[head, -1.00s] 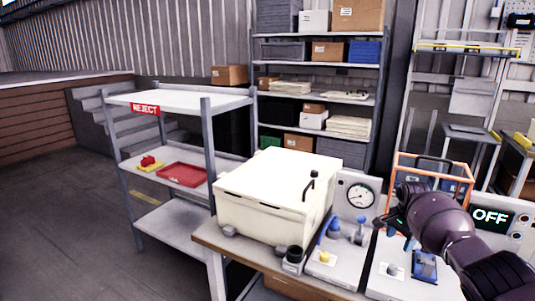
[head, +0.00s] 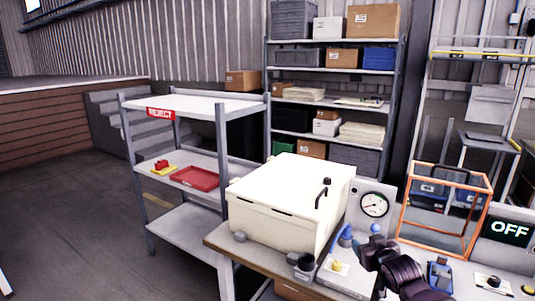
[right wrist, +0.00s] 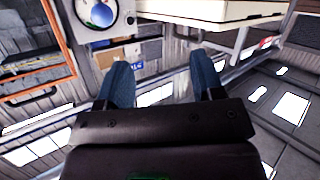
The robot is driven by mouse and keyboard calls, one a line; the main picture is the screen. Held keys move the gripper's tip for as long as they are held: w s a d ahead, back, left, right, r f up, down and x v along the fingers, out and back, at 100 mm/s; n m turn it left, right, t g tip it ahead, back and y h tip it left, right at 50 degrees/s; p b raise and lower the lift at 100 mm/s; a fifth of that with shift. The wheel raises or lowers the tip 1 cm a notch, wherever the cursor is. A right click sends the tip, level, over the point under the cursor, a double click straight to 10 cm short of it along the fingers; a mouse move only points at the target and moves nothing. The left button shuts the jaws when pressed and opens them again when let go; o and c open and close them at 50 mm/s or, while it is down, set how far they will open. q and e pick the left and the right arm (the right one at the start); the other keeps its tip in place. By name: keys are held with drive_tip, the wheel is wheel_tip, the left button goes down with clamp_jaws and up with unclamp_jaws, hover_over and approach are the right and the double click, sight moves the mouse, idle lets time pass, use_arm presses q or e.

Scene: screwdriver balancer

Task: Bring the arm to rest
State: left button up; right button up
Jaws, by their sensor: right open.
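My right arm (head: 405,277) is low at the bottom right of the head view, its dark end in front of the bench near the gauge panel. In the right wrist view my right gripper (right wrist: 163,78) has its two blue-grey fingers well apart, with nothing between them. My left gripper is not in the head view.
A white lidded box (head: 290,195) and a dial gauge (head: 374,205) stand on the bench. An orange wire frame (head: 447,205) and an OFF display (head: 509,229) are to the right. A REJECT rack (head: 190,108) stands left; open floor lies beyond it.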

drive_tip(key=s+f+g, duration=0.1)
drive_tip(key=s+f, duration=0.5)
drive_tip(key=s, duration=0.6)
drive_tip(key=s+f+m+g, duration=0.1)
drive_tip(key=s+f, duration=0.5)
drive_tip(key=s, duration=0.7)
drive_tip(key=s+f+h, duration=0.1)
drive_tip(key=s+f, duration=0.5)
drive_tip(key=s, duration=0.7)
drive_tip(key=shift+a+f+m+g, duration=0.2)
drive_tip(key=shift+f+m+g, duration=0.1)
drive_tip(key=shift+m+g, duration=0.1)
